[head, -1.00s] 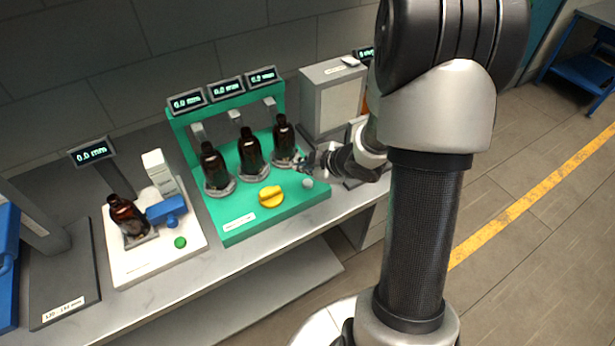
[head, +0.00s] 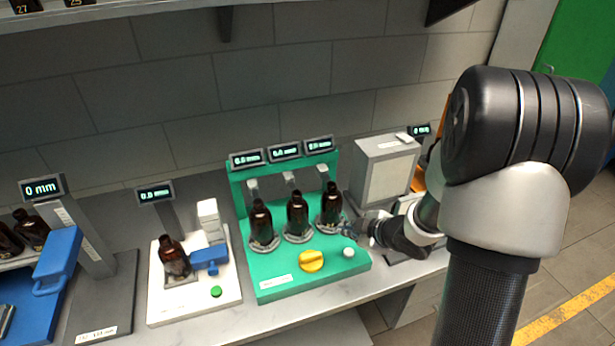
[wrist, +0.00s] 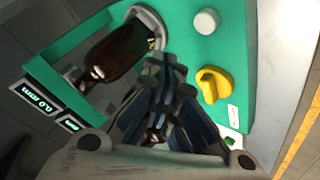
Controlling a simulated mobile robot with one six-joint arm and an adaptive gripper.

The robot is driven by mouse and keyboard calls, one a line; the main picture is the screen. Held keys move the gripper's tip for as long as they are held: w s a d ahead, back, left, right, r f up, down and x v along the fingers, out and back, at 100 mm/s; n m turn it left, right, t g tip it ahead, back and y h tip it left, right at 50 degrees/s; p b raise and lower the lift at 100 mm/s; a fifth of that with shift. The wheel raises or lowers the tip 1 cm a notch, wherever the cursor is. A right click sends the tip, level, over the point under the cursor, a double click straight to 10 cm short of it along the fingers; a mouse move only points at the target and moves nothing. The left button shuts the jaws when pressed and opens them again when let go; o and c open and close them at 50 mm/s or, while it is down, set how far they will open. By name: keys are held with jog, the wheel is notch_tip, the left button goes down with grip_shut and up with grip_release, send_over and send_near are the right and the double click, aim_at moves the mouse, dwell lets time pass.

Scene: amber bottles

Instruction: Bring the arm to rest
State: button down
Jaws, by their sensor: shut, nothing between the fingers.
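My arm comes in from the right of the head view, and my gripper (head: 352,228) hangs low over the right end of the green fixture (head: 272,293). In the wrist view my gripper (wrist: 168,68) has its fingertips together with nothing between them. The right amber bottle (head: 331,208) stands upright in its ring just left of my gripper; it also shows close beside the fingers in the wrist view (wrist: 115,52). The middle bottle (head: 297,216) and the left bottle (head: 261,223) stand upright in their rings. In the wrist view my fingers hide most of those two.
The fixture carries a yellow knob (head: 311,261) and a white button (head: 348,252). A white fixture (head: 228,297) holds a tilted bottle (head: 174,259) beside a blue clamp (head: 209,258). A grey box (head: 384,172) stands behind my forearm. A blue tray (head: 38,315) lies far left.

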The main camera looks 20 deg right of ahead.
jog(key=s+r+m+g+h+b, duration=0.1)
jog(key=s+r+m+h, duration=0.45)
jog(key=r, duration=0.85)
jog(key=s+a+r+m+g+y, duration=0.1)
jog(key=s+a+m, duration=0.2)
jog(key=s+a, duration=0.3)
jog(key=s+a+r+m+g+y+b, duration=0.1)
jog(key=s+a+m+g+y, duration=0.1)
jog(key=s+a, duration=0.5)
jog(key=s+m, duration=0.1)
jog(key=s, duration=0.5)
jog(key=shift+s+a+r, duration=0.25)
jog(key=shift+s+r, duration=0.05)
jog(key=shift+s, duration=0.1)
jog(key=c, duration=2.3)
grip_release()
